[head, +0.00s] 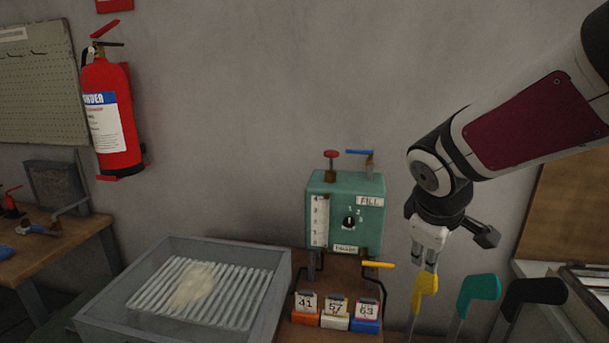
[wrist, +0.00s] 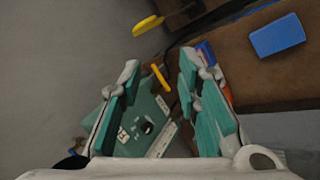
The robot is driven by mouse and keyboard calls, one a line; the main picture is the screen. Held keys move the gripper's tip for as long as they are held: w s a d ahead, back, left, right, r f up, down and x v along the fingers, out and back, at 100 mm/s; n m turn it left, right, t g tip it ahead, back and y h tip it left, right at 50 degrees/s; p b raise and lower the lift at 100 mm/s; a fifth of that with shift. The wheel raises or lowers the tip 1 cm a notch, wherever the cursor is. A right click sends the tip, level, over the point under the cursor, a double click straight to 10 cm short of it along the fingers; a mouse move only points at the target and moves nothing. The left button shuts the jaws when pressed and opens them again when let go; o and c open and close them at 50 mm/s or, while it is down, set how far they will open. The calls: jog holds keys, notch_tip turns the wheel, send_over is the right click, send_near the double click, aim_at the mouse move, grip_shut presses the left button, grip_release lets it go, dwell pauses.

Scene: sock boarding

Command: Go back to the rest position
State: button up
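My gripper (head: 428,262) points down at the right of the head view, in front of the grey wall. It appears just above the yellow foot-shaped board (head: 427,284), and I cannot tell the depth between them. In the wrist view my gripper (wrist: 159,72) has its two teal-padded fingers spread apart with nothing held between them. The teal box (head: 345,213) with a dial and gauge is left of my gripper; it also shows beyond the fingers in the wrist view (wrist: 146,125).
A teal board (head: 478,288) and a black board (head: 535,291) stand right of the yellow one. A grey tray (head: 100,300) with a ribbed floor and a pale patch is at lower left. Numbered cards (head: 307,302) stand below the box. A red extinguisher (head: 110,118) hangs left.

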jog(key=s+a+r+m+y, duration=0.1)
jog(key=s+m, duration=0.2)
jog(key=s, duration=0.5)
jog(key=s+a+r+m+y+p, duration=0.1)
jog(key=s+m, duration=0.2)
jog(key=s, duration=0.4)
jog(key=s+a+r+m+g+y, duration=0.1)
jog(key=s+m, duration=0.1)
jog(key=s, duration=0.6)
jog(key=shift+s+a+r+m, duration=0.15)
jog(key=shift+s+a+m, duration=0.2)
jog(key=shift+m, duration=0.05)
